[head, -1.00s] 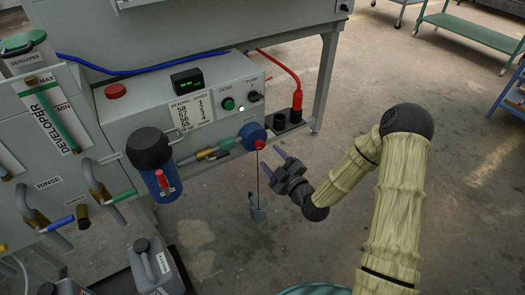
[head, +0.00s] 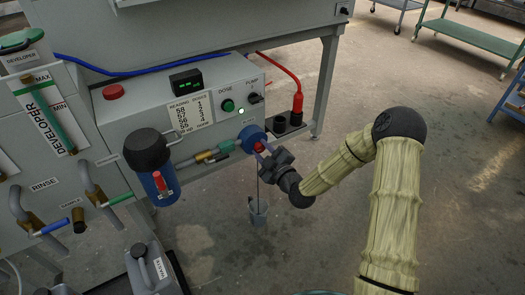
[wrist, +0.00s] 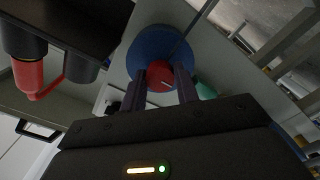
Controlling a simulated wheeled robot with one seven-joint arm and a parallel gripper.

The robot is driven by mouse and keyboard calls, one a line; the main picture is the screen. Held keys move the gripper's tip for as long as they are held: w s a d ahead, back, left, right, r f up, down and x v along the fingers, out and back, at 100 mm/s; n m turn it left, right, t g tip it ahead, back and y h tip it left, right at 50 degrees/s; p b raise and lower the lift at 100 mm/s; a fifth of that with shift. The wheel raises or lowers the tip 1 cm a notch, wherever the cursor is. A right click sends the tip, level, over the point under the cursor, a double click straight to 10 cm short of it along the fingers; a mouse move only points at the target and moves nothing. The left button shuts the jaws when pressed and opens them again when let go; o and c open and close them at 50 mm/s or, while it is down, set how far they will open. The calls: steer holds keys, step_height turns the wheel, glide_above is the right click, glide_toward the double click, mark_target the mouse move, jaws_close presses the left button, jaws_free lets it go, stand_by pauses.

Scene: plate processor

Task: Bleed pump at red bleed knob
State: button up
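The red bleed knob (head: 259,147) sits on the front of the blue round pump head (head: 251,134) at the right of the grey control box. My gripper (head: 264,151) is at the knob. In the wrist view my gripper's two dark fingers (wrist: 161,88) stand apart, one on each side of the knob. Whether they touch it is not clear.
A thin tube hangs below the knob to a small clear beaker (head: 259,212). The box carries a green dose button (head: 228,105), a pump switch (head: 254,98) and a red button (head: 113,92). A blue filter housing (head: 150,165) stands left. Open floor lies right.

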steer(key=shift+m, duration=0.3)
steer(key=m+p, duration=0.2)
steer(key=m, duration=0.1)
steer(key=shift+m, duration=0.3)
steer(key=m+p, duration=0.3)
steer(key=m, duration=0.1)
steer(key=shift+m, duration=0.3)
steer(key=m+p, duration=0.2)
steer(key=m, duration=0.2)
steer(key=shift+p, duration=0.3)
steer(key=m+p, duration=0.2)
steer(key=m, duration=0.3)
steer(key=shift+s+f, duration=0.1)
steer(key=o, duration=1)
steer(key=shift+c, duration=0.2)
